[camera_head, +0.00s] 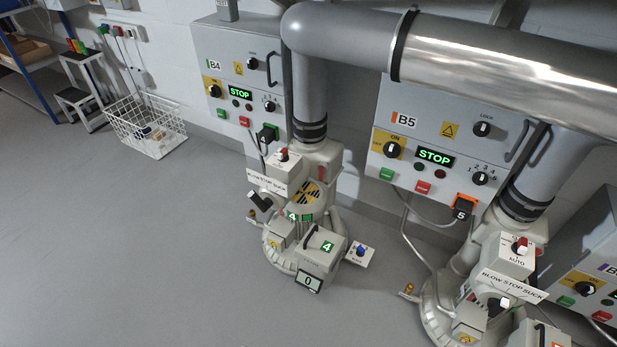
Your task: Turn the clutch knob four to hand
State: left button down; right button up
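The blower unit marked 4 (326,246) stands on the floor at the centre, below control box B4. A small box (287,172) on its upper part carries a red-and-white knob (283,154). The matching box on the unit to the right reads AUTO, so this looks like the clutch knob. The lettering and exact pointing of the knob on unit four are too small to tell. Neither of my grippers is in view.
A BLOW STOP SUCK plate (266,182), a black lever (259,201) and a blue knob (360,250) are close by on unit four. Unit five (440,312) stands at right under box B5 (404,121). A wire basket (135,137) is at left. Floor at front left is clear.

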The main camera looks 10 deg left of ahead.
aim_at(283, 156)
jog(key=i+j, duration=0.15)
jog(key=i, duration=0.45)
jog(key=i+j+u, duration=0.1)
jog(key=i, duration=0.5)
